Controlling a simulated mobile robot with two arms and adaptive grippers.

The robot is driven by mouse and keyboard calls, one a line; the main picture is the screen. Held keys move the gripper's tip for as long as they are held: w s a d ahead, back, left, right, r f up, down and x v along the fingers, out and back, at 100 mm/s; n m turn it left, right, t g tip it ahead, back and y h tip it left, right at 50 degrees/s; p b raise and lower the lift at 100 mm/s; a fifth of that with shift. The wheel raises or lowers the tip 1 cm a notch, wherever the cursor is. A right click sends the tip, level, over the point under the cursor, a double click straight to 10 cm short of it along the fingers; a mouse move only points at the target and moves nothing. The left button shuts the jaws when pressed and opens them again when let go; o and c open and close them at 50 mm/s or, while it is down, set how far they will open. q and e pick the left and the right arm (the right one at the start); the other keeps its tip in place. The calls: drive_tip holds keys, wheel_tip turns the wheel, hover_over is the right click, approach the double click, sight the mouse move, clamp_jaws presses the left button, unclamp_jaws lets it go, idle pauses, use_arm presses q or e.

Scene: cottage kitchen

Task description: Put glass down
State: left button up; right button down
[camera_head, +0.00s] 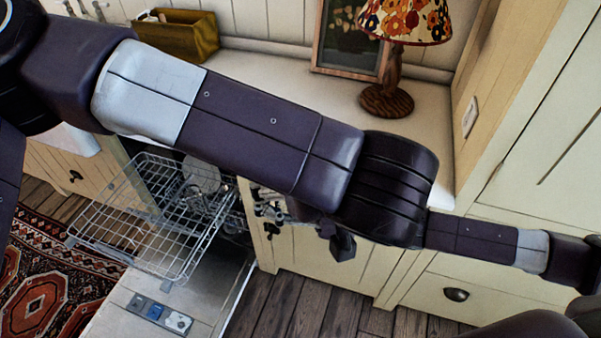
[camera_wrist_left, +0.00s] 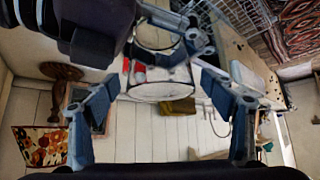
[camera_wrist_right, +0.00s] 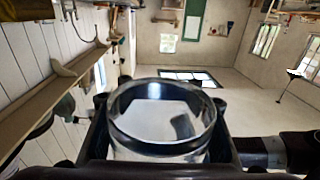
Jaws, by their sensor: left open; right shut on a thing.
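A clear glass (camera_wrist_right: 160,118) with a round rim fills the middle of the right wrist view, and my right gripper is shut on it. In the left wrist view what looks like the same glass (camera_wrist_left: 162,91) shows its rim between and beyond the fingers of my left gripper (camera_wrist_left: 158,88), which is open. I cannot tell whether the left fingers touch it. Small red patches (camera_wrist_left: 139,75) show at the glass there. In the head view my large dark arm crosses the picture and hides the held glass; only part of a gripper shows below it.
An open dishwasher with a pulled-out wire rack (camera_head: 135,235) holds some glassware (camera_head: 203,178). The pale counter (camera_head: 285,75) carries a lamp (camera_head: 387,92), a picture frame (camera_head: 349,45) and a wooden box (camera_head: 180,38). The counter between box and lamp looks clear. A tall cabinet (camera_head: 550,130) stands right.

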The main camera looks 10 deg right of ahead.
use_arm(q)
drive_tip(key=shift+w+f, duration=0.15)
drive_tip(key=c, duration=1.3)
drive_tip(key=shift+c, duration=1.1)
use_arm(e)
drive_tip(key=c, duration=2)
unclamp_jaws()
drive_tip(key=o, duration=1.1)
drive_tip(key=shift+c, duration=0.2)
drive_tip(key=shift+d, duration=0.1)
